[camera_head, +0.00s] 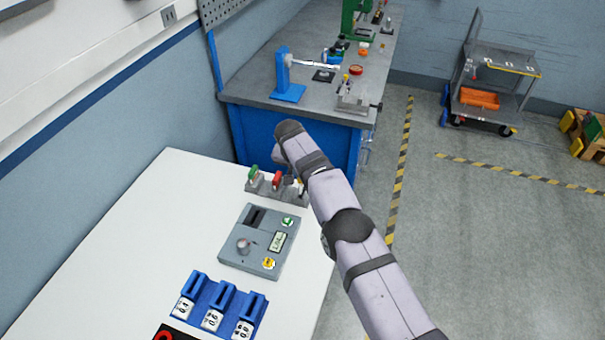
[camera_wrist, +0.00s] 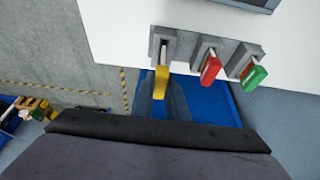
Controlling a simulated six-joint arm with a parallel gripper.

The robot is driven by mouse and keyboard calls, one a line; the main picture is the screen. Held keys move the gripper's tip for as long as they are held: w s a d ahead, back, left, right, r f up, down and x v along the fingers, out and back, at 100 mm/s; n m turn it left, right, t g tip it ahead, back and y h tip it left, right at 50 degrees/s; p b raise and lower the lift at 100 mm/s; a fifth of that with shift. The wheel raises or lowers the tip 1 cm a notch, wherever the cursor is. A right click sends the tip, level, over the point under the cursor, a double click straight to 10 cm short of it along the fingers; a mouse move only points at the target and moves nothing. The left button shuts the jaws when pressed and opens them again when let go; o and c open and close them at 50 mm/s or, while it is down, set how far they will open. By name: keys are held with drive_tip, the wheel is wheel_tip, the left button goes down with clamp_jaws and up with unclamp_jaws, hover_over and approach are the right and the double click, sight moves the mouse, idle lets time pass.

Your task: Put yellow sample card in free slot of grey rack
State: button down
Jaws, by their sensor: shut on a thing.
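The yellow sample card (camera_wrist: 161,78) is between the fingers of my gripper (camera_wrist: 160,92), which is shut on it. The grey rack (camera_wrist: 164,38) has three slots in a row on the white table's edge. The yellow card is at the rack's left slot in the wrist view, its pale part overlapping the slot; I cannot tell how deep it sits. A red card (camera_wrist: 210,67) fills the middle slot and a green card (camera_wrist: 254,77) the right one. In the head view the rack (camera_head: 262,187) is partly hidden by my arm, and my gripper is mostly hidden.
A grey device with a display (camera_head: 257,241) stands near the rack on the white table (camera_head: 150,235). A blue holder with several white labelled pieces (camera_head: 219,303) is at the near edge. A blue workbench (camera_head: 240,93) stands just beyond the table. The table's left side is clear.

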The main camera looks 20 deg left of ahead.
drive_tip(key=shift+f+b, duration=0.3)
drive_tip(key=shift+b, duration=0.5)
idle(1.4)
drive_tip(key=shift+f+b, duration=1.55)
drive_tip(key=shift+f, duration=0.25)
idle(1.2)
drive_tip(key=c, duration=1.3)
unclamp_jaws()
drive_tip(key=shift+c, duration=0.2)
drive_tip(key=shift+r, duration=0.1)
drive_tip(key=shift+r+p, duration=3.1)
drive_tip(key=shift+r, duration=0.85)
